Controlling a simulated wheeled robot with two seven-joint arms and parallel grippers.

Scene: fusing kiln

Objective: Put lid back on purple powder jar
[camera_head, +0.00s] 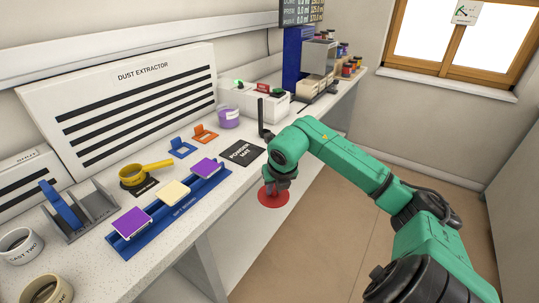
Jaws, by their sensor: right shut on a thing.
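The purple powder jar (229,118) stands upright on the bench, in front of the right end of the dust extractor. It is purple with a pale band, and its top looks uncovered, though it is small. My right gripper (273,186) points down at the front edge of the bench, nearer to me and to the right of the jar. It is shut on a flat red disc (272,198), which looks like a lid and appears held level, clear of the jar. The fingertips are partly hidden by the wrist. My left gripper is not in view.
A black powder mat (241,153) lies between jar and gripper. A dark upright post (261,111) stands beyond it.

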